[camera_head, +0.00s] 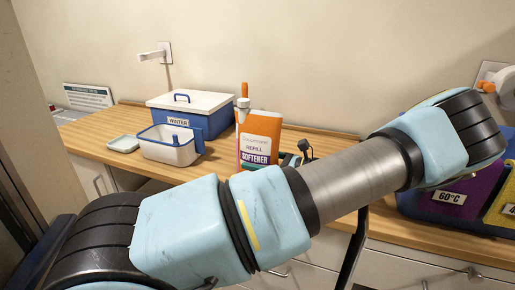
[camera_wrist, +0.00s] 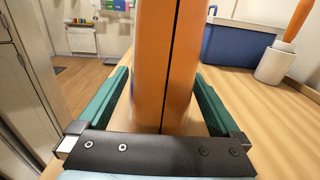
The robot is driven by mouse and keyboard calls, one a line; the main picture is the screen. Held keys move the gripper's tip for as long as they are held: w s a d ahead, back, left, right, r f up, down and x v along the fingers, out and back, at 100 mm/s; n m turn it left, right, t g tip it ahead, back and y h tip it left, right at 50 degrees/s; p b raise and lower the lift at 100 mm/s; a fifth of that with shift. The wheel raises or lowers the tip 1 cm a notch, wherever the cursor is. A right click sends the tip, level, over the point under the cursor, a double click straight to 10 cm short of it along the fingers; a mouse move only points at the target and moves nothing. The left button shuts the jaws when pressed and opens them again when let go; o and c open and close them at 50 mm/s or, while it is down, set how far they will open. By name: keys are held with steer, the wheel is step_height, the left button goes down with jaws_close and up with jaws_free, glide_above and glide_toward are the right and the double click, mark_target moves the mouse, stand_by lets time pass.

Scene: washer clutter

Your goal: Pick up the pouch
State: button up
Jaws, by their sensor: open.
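The pouch (camera_head: 258,140) is an orange and white softener refill standing upright on the wooden counter. In the wrist view the orange pouch (camera_wrist: 150,70) fills the middle, seen edge-on with a dark seam down it. My gripper (camera_wrist: 161,80) is open, with one green finger on each side of the pouch. A gap shows on the right of the pouch; whether the left finger touches it I cannot tell. In the head view my arm crosses in front and hides the pouch's lower part and most of my gripper.
A blue-and-white lidded box (camera_head: 190,108) and an open white-and-blue bin (camera_head: 168,152) stand left of the pouch. A white cup with an orange handle (camera_wrist: 275,66) is close behind it. A small tray (camera_head: 123,143) lies farther left. Purple and yellow bins (camera_head: 450,208) are at right.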

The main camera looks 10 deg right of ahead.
jaws_close()
stand_by(0.8)
